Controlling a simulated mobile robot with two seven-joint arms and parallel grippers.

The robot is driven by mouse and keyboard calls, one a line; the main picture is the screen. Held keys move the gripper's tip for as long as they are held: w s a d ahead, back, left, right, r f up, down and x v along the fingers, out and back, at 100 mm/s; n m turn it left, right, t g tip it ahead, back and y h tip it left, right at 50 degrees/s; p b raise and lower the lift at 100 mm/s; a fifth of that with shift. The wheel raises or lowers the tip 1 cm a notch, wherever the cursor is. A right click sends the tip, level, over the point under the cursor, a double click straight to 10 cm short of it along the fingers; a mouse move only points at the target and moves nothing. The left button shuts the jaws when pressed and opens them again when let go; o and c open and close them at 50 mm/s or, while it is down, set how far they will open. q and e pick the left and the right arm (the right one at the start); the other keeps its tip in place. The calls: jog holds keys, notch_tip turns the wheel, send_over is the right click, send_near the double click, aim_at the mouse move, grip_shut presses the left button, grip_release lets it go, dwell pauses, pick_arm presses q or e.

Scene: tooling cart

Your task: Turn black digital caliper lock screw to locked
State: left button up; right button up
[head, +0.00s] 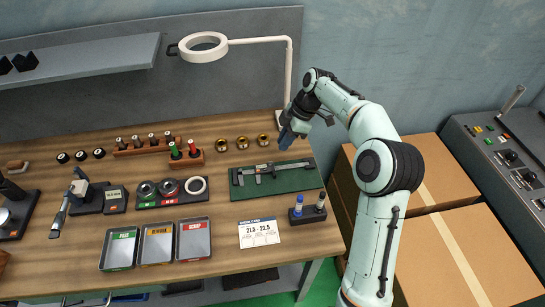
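The digital caliper (272,169) lies flat on a dark green mat (290,184) at the right part of the bench, its jaws toward the left. Its lock screw is too small to make out. My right gripper (305,127) is above the back right of the bench, behind and above the mat's right end, apart from the caliper. Its fingers are small and dark, and their opening is unclear. My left gripper is out of view.
A ring lamp (204,47) on a white post stands behind my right gripper. Several brass rings (242,143) lie behind the mat. A stand with blue-topped pieces (307,213) and a printed card (259,233) are in front. Trays (157,244) stand left; cardboard boxes (455,240) stand right.

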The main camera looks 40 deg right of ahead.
aim_at(273, 164)
jog(key=x, duration=0.8)
jog(key=shift+w+a+f, duration=0.1)
jog(key=shift+w+f, duration=0.05)
jog(key=shift+w, duration=0.05)
grip_shut()
